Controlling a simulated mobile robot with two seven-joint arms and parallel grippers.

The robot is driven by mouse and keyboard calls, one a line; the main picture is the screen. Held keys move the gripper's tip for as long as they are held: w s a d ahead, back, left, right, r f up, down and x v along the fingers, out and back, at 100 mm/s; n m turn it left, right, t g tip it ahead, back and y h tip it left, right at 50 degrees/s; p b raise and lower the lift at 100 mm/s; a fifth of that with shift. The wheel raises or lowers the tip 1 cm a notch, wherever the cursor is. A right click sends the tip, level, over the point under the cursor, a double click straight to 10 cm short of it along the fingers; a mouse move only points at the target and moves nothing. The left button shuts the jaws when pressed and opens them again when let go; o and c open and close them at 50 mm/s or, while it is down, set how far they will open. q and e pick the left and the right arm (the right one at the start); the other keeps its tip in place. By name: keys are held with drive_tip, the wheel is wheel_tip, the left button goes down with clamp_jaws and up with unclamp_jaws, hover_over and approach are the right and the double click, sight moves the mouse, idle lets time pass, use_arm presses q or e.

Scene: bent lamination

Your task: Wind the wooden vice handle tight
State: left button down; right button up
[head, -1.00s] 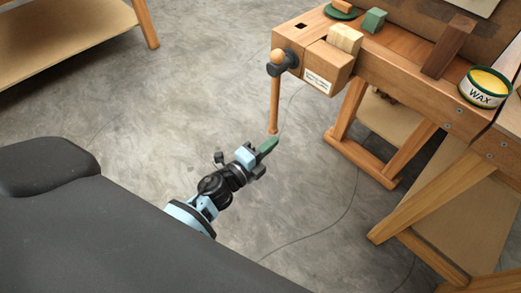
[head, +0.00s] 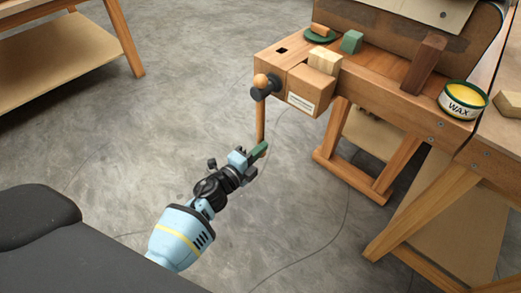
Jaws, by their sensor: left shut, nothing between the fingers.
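The wooden vice handle (head: 261,118) hangs nearly upright from a dark hub (head: 263,92), with a round wooden knob (head: 261,80) at its top. The hub is on the left end of the wooden vice jaw (head: 314,86), which carries a white label. A pale laminated block (head: 325,60) sits at the top between the jaw and the bench. My left gripper (head: 260,150), with green fingertips, is shut and empty at the lower end of the handle. It overlaps that end in the picture; I cannot tell whether they touch. My right gripper is not in view.
The workbench (head: 385,85) bears a green block (head: 352,41), a green dish (head: 321,35), a dark wooden block (head: 424,62) and a wax tin (head: 463,100). Another table (head: 60,55) stands at upper left. A thin cable (head: 330,235) crosses the otherwise clear floor.

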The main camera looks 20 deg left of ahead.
use_arm(q)
drive_tip(key=w+a+r+m+b, duration=0.35)
drive_tip(key=a+m, duration=0.25)
drive_tip(key=a, duration=0.2)
drive_tip(key=w+a+r+m+b, duration=0.2)
drive_tip(key=a+r+m+b, duration=0.15)
drive_tip(key=a+m, duration=0.4)
wheel_tip(320, 180, up, 17)
drive_tip(key=w+a+m+h+p, duration=0.1)
drive_tip(key=m+p, duration=0.4)
drive_tip(key=m, duration=0.6)
drive_tip(key=shift+a, duration=0.75)
drive_tip(key=shift+f+m, duration=0.15)
drive_tip(key=shift+m, duration=0.1)
